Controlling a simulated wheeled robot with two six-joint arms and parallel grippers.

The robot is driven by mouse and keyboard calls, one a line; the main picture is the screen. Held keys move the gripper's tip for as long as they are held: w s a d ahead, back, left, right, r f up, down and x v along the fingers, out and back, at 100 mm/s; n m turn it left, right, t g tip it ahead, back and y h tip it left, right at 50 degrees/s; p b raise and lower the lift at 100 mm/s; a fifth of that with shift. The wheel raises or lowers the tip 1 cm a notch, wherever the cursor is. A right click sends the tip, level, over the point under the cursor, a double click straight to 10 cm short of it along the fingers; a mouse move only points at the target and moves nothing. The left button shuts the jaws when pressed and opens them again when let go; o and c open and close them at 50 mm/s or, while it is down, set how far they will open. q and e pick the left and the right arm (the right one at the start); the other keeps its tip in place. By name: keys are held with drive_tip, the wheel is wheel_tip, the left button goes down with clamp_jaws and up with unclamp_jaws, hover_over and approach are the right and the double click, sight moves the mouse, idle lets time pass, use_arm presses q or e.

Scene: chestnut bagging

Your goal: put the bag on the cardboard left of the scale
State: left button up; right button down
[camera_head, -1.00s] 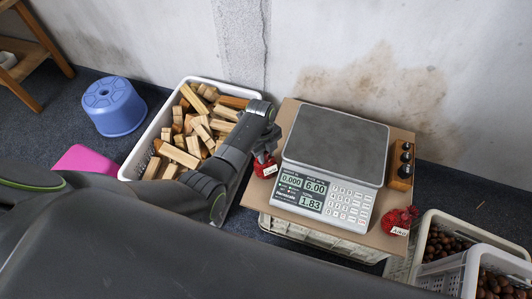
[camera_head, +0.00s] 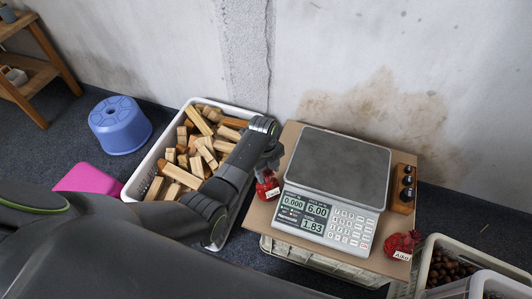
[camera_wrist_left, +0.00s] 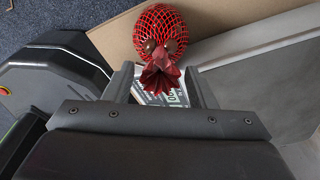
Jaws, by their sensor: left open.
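A red net bag (camera_head: 267,187) with a white label sits on the cardboard (camera_head: 262,216), left of the scale (camera_head: 338,165). In the left wrist view the bag (camera_wrist_left: 160,32) shows with its gathered red top toward me, and dark chestnuts show through the net. My left gripper (camera_head: 268,163) is open just above and behind the bag, apart from it as far as I can see. In the left wrist view its fingers (camera_wrist_left: 160,88) stand wide on either side of the gathered top. A second red bag (camera_head: 401,244) sits at the scale's front right. My right gripper is not in view.
A white basket of wooden blocks (camera_head: 233,110) stands left of the cardboard. A rack of dark weights (camera_head: 403,188) is right of the scale. Baskets of chestnuts (camera_head: 432,243) stand at lower right. A blue stool (camera_head: 119,124) and a pink object (camera_head: 88,178) are at left.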

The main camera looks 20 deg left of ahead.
use_arm(q)
drive_tip(key=r, duration=0.3)
drive_tip(key=r+p, duration=0.1)
drive_tip(key=r, duration=0.2)
drive_tip(key=a+r+p, duration=0.1)
drive_tip(key=r, duration=0.2)
drive_tip(key=shift+w+r, duration=0.1)
drive_tip(key=shift+w, duration=0.15)
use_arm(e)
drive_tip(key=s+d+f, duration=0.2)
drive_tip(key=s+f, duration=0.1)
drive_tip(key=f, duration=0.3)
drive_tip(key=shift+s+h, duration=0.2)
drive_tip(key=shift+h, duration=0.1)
